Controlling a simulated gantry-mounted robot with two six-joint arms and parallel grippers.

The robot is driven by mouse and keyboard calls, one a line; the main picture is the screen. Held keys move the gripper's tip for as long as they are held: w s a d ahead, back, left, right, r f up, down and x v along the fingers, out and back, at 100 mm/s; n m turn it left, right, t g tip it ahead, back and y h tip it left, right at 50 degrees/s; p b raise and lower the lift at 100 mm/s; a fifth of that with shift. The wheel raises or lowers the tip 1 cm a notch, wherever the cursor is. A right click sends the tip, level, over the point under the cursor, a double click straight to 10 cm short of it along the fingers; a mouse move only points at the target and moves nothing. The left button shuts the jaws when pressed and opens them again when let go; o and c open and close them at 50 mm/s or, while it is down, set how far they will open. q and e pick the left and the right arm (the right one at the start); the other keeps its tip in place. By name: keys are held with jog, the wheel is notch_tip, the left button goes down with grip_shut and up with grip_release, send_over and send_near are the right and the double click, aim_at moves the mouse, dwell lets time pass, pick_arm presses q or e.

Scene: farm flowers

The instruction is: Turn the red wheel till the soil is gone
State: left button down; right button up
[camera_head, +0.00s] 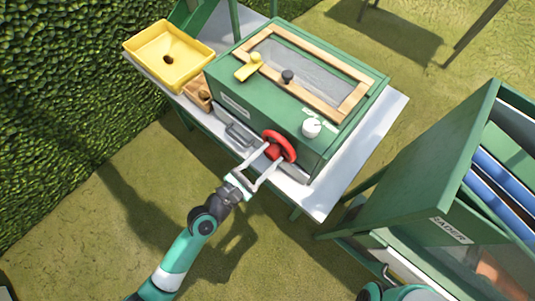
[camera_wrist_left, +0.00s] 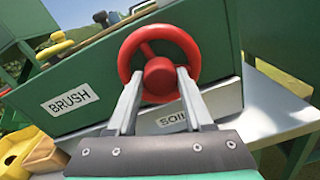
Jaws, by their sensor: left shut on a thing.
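The red wheel (camera_head: 281,146) is on the front of the green machine (camera_head: 240,103), near its lower right corner. It also shows in the left wrist view as a red ring with a thick hub (camera_wrist_left: 159,76). My left gripper (camera_head: 268,152) reaches it from the front, and its two fingers (camera_wrist_left: 157,85) are shut on the hub, one on each side. A label reading "SOIL" (camera_wrist_left: 172,119) sits below the wheel, partly hidden by a finger. No soil can be made out. Only a bit of my right arm shows at the bottom edge of the head view; its gripper is out of view.
The machine stands on a grey table (camera_head: 330,196). A yellow tray (camera_head: 190,58) with a dark hole and a small wooden box (camera_head: 198,93) are at its left. A green cabinet (camera_head: 423,170) stands at right, a hedge (camera_head: 62,90) at left.

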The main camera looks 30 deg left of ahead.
pick_arm(q)
jog(key=m, duration=0.6)
jog(key=shift+p, duration=0.3)
jog(key=m, duration=0.6)
jog(key=shift+m, duration=0.3)
jog(key=m, duration=0.6)
jog(key=shift+y+b, duration=0.3)
jog(key=shift+b, duration=0.05)
jog(key=m+b, duration=0.1)
jog(key=m, duration=0.5)
jog(key=shift+d, duration=0.1)
jog(key=shift+m, duration=0.3)
jog(key=shift+c, duration=1.5)
grip_release()
